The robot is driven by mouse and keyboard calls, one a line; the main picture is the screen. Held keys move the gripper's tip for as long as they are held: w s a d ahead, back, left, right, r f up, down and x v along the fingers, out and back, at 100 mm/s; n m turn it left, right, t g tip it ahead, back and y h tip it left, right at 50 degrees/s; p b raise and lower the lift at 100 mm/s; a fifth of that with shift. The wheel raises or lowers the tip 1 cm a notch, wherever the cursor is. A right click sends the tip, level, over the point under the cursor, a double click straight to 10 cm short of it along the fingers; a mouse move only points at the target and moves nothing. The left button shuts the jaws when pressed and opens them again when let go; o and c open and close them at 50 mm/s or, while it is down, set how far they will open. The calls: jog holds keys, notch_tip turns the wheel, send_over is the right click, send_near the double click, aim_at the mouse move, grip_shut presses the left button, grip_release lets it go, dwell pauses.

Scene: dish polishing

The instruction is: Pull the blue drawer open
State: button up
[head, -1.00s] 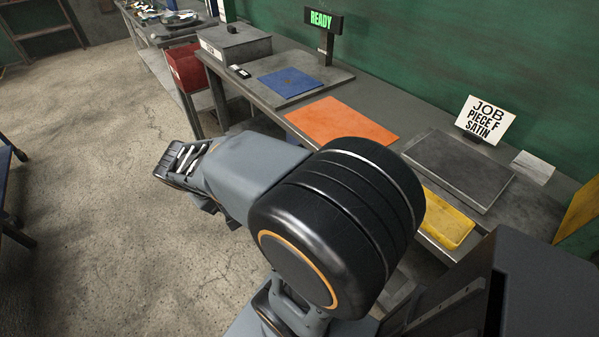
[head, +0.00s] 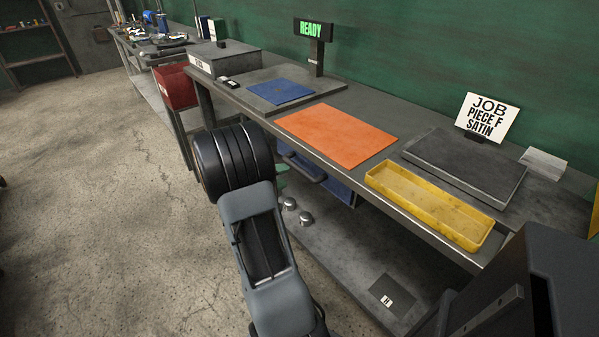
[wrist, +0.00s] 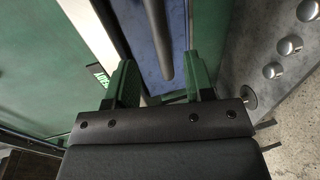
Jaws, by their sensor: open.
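The blue drawer (head: 338,187) hangs under the bench top, below the orange mat, partly hidden by my arm and the bench edge. Its bar handle (head: 303,168) shows in front of it. In the wrist view the blue drawer front (wrist: 177,72) is close, with the dark handle bar (wrist: 158,38) across it. My gripper (wrist: 161,65) is open, its two green fingers lying on either side of the bar. The bar's near end appears between them, not gripped; I cannot tell the depth gap. In the head view the fingers are mostly hidden behind my arm.
The bench carries an orange mat (head: 337,131), a yellow tray (head: 408,205), a dark slab (head: 465,166) and a blue sheet (head: 281,92). Metal knobs (head: 305,218) stand on the lower shelf (head: 345,258). A red bin (head: 175,87) is at the left. Floor left of the bench is clear.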

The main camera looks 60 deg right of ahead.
aim_at(299, 170)
jog(key=x, duration=0.7)
jog(key=shift+s+d, duration=0.1)
jog(key=shift+d, duration=0.25)
grip_shut()
